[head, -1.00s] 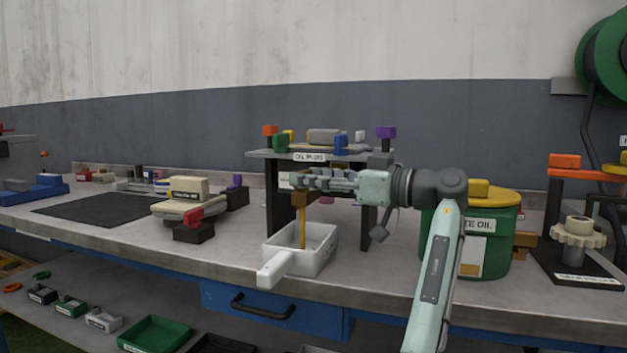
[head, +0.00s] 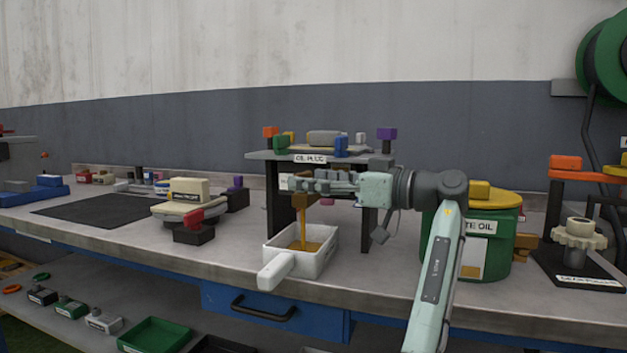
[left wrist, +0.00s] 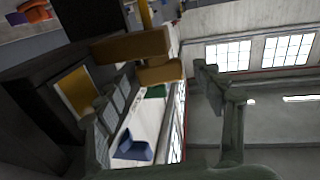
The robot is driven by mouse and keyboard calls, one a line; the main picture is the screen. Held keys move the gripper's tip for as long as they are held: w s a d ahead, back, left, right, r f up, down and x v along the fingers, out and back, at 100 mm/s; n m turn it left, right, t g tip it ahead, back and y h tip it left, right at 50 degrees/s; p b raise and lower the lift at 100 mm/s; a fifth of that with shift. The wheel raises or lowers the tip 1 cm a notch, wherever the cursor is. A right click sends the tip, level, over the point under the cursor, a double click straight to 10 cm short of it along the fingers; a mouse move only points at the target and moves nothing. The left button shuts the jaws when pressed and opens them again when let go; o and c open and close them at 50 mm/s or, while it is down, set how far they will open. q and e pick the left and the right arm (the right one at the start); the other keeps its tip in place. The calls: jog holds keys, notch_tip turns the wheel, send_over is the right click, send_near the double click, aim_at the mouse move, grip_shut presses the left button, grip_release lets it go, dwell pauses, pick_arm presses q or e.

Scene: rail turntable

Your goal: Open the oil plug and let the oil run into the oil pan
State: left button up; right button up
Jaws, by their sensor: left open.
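The stand with the "OIL PLUG" label (head: 310,158) is on the bench. A brown plug piece (head: 301,201) shows below its top, by my left gripper. A yellow-brown oil stream (head: 303,228) falls from there into the white oil pan (head: 318,268), where oil covers the bottom. The pan's handle points toward the front. My left gripper (head: 298,183) is open under the stand's top; its fingers partly hide the plug. In the left wrist view the brown plug piece (left wrist: 132,47) is near the open fingers; contact is unclear. My right gripper is not in view.
The waste oil drum (head: 495,250) with a yellow lid is right of the stand. A gear on a black base (head: 578,235) is further right. A scale with a box (head: 187,205) and a black mat (head: 100,208) are left. A shelf with trays is below.

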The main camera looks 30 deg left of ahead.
pick_arm(q)
jog(key=d, duration=1.2)
jog(key=shift+w, duration=0.3)
